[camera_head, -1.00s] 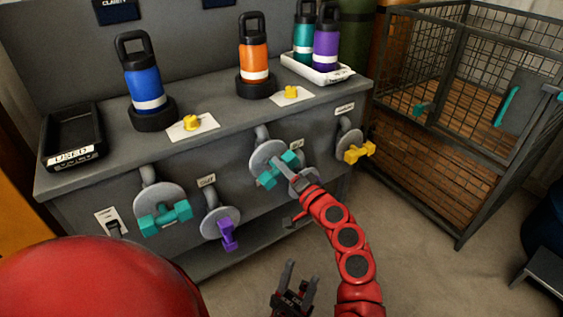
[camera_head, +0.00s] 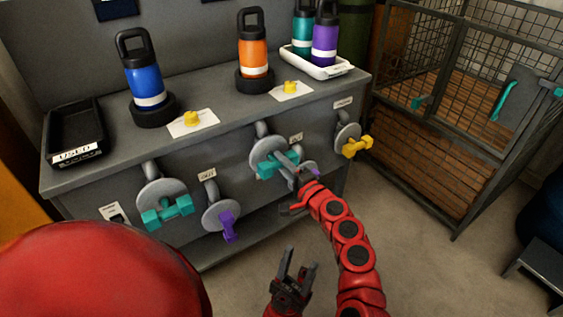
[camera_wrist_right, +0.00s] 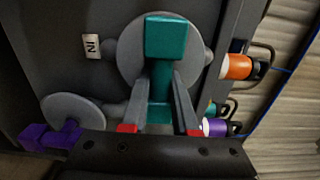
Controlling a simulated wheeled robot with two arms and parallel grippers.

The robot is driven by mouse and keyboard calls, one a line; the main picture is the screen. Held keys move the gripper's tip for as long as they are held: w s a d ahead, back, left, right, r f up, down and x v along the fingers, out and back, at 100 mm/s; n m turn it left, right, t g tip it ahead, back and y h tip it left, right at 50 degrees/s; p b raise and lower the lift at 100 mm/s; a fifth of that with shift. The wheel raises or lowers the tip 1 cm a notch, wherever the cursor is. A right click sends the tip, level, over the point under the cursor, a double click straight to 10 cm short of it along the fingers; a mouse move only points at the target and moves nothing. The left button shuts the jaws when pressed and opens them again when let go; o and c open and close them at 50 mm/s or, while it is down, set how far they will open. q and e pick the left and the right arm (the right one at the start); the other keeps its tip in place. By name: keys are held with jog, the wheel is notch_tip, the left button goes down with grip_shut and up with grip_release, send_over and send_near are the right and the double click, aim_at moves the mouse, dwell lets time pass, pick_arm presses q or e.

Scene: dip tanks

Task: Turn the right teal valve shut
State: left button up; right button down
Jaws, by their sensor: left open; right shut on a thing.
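The right teal valve (camera_head: 267,169) is a T-shaped teal handle on a round grey plate, on the front of the grey bench. In the right wrist view its handle block (camera_wrist_right: 166,38) stands in front of the plate, with the stem running down between my fingers. My right gripper (camera_head: 290,166) is shut on this handle; its fingers flank the teal part in the wrist view (camera_wrist_right: 163,85). In the head view the gripper partly hides the handle, which lies slightly tilted. My left gripper (camera_head: 298,261) is open and empty, low in front of the bench.
Another teal valve (camera_head: 167,212) and a purple valve (camera_head: 228,226) sit to the left. A yellow valve (camera_head: 357,147) is at the right; a second purple handle is mostly hidden behind my right gripper. A wire cage (camera_head: 455,130) stands at right. Floor between is clear.

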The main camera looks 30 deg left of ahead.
jog(key=c, duration=0.7)
grip_release()
jog(key=shift+d, duration=0.1)
jog(key=p+v, duration=0.4)
jog(key=v, duration=1.3)
jog(key=shift+d, duration=0.15)
jog(key=shift+f, duration=0.1)
